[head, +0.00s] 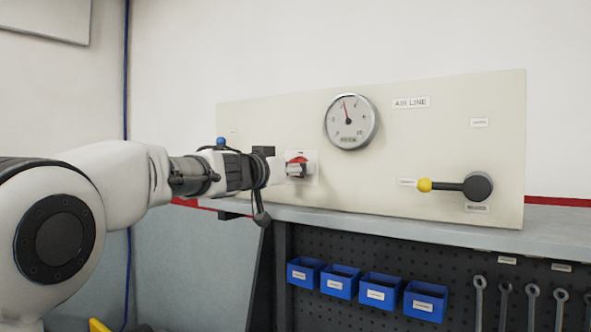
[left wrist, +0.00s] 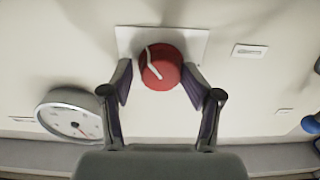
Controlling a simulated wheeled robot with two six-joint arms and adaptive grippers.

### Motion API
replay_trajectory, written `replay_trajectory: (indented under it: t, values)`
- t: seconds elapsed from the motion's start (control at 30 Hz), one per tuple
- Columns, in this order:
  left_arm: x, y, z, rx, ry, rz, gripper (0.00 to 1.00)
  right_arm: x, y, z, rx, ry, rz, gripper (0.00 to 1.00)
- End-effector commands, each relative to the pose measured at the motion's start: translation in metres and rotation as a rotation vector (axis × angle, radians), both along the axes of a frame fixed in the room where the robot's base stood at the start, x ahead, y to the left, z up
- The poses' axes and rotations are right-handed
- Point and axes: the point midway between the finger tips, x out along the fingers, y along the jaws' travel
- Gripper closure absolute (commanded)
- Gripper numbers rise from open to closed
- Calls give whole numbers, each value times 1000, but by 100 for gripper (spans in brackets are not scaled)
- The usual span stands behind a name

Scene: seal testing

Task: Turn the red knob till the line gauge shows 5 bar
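The red knob (head: 297,159) sits on a white plate on the pale panel, partly hidden by my left gripper in the head view. In the left wrist view the round red knob (left wrist: 162,68) with a white line lies between the two fingers of my left gripper (left wrist: 161,77). The fingers stand apart on either side of it, with a small gap visible on the left; contact is not clear. The line gauge (head: 351,121) has its needle pointing up and slightly left; its numbers are too small to read. The gauge also shows in the left wrist view (left wrist: 72,117). My right gripper is out of view.
A black lever with a yellow end (head: 447,186) is on the panel's right. An "AIR LINE" label (head: 411,102) is beside the gauge. Below the grey bench (head: 400,222) hang several blue bins (head: 379,288) and wrenches (head: 531,300).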

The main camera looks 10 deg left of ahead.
Motion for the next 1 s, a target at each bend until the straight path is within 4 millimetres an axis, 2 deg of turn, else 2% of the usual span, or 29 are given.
replay_trajectory:
  t: [0.03,0.07,0.1,0.27,0.47,0.73,0.77,0.8,0.83,1.0]
  values:
    - [0,-3,0,3,0,-7,81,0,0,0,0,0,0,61]
    - [0,-3,0,3,0,-7,92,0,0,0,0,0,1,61]
    - [0,-4,-1,4,-1,-8,93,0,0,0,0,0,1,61]
    - [0,-3,-1,5,0,-6,93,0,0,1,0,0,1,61]
    - [0,-3,1,77,-27,-8,93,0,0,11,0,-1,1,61]
    - [1,-3,-2,89,-31,-7,93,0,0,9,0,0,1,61]
    - [1,-3,-2,89,-31,-7,51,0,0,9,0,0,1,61]
    - [1,-3,-2,89,-31,-7,37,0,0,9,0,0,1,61]
    - [0,-3,-2,88,-32,-7,32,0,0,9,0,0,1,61]
    - [0,-3,-1,88,-33,-6,32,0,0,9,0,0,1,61]
